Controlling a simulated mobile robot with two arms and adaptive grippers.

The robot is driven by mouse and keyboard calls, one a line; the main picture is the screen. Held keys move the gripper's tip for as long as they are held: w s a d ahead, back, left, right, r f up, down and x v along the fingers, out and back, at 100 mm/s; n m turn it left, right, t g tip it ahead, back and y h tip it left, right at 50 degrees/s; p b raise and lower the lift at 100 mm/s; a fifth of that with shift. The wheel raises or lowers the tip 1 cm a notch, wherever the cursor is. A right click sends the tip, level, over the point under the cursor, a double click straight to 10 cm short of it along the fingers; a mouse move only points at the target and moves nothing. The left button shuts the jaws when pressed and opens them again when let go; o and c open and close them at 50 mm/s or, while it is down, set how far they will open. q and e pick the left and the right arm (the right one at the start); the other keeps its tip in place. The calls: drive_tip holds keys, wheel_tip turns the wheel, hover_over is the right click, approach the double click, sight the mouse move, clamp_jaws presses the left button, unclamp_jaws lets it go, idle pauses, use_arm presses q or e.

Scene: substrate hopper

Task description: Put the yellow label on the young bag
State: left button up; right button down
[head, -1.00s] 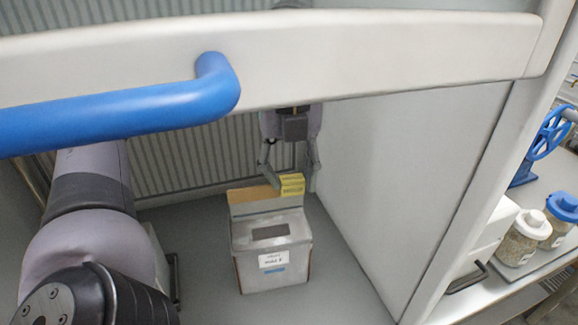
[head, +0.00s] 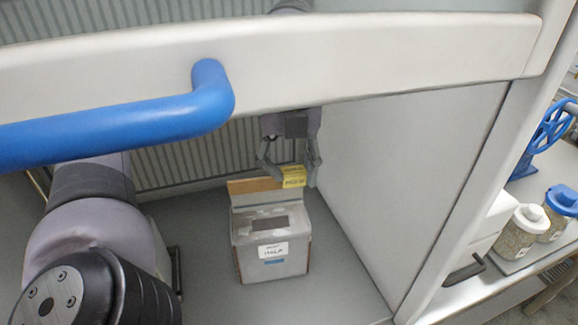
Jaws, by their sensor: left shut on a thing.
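My left gripper (head: 297,180) hangs in the middle of the head view, pointing down below the white crossbar. It is shut on a small yellow label (head: 293,176) with dark print, which sits between its fingertips. The label is just above the back of a grey-white box (head: 270,252). The box has a dark slot in its top, a brown upright flap at its back and a white printed tag on its front. I cannot tell any young bag for certain. My right gripper is not in view.
A white crossbar (head: 400,62) with a blue handle (head: 120,122) spans the upper view in front of the enclosure. A white side wall (head: 400,180) stands right of the box. Outside, at right, are a white-lidded jar (head: 520,235), a blue-lidded jar (head: 558,215) and a blue wheel (head: 551,130).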

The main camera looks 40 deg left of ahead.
use_arm(q)
drive_tip(key=shift+f, duration=0.15)
drive_tip(key=o, duration=1)
drive_tip(key=shift+w, duration=0.2)
drive_tip(key=shift+o, duration=1.1)
drive_tip(key=shift+s, duration=0.1)
drive_tip(key=shift+o, duration=0.6)
drive_tip(key=o, duration=0.4)
drive_tip(key=shift+a, duration=0.1)
drive_tip(key=shift+o, duration=0.3)
